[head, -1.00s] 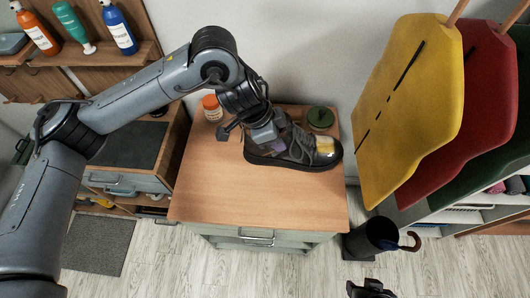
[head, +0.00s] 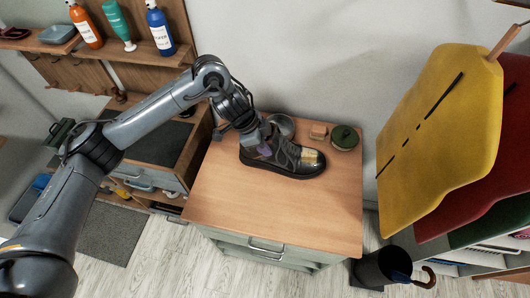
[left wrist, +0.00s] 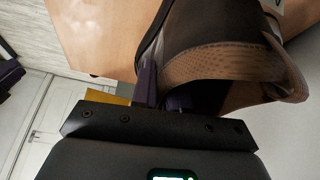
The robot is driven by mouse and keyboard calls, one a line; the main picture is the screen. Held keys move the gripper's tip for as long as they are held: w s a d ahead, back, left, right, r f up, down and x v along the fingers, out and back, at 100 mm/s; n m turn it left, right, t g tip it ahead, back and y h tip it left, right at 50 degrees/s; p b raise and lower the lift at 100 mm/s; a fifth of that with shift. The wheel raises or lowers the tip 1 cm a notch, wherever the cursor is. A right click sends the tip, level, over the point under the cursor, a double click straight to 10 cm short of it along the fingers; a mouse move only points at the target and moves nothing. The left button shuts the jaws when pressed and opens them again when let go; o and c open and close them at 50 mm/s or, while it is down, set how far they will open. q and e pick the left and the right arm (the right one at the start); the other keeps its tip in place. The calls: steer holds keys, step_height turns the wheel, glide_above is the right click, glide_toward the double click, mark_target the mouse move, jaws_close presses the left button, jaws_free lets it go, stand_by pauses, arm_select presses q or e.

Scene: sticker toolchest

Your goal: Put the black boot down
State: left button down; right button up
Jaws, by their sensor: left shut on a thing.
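The black boot (head: 292,160), a dark shoe with a yellowish patch near the toe, sits upright over the wooden top of the tool chest (head: 230,200), toe to the right. Its sole looks on or very close to the top; I cannot tell whether it bears fully. My left gripper (head: 262,149) is shut on the boot's heel side, at the ankle. In the left wrist view the fingers (left wrist: 160,88) pinch the edge of the boot's collar (left wrist: 225,65). My right gripper is out of view.
The front of the chest top is clear. Yellow (head: 440,130) and red (head: 478,165) boards hang at the right. A dark bin (head: 380,268) stands below them.

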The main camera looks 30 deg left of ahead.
mark_target(269, 158)
arm_select(q)
steer(key=shift+f, duration=1.85)
steer(key=c, duration=1.1)
jaws_free()
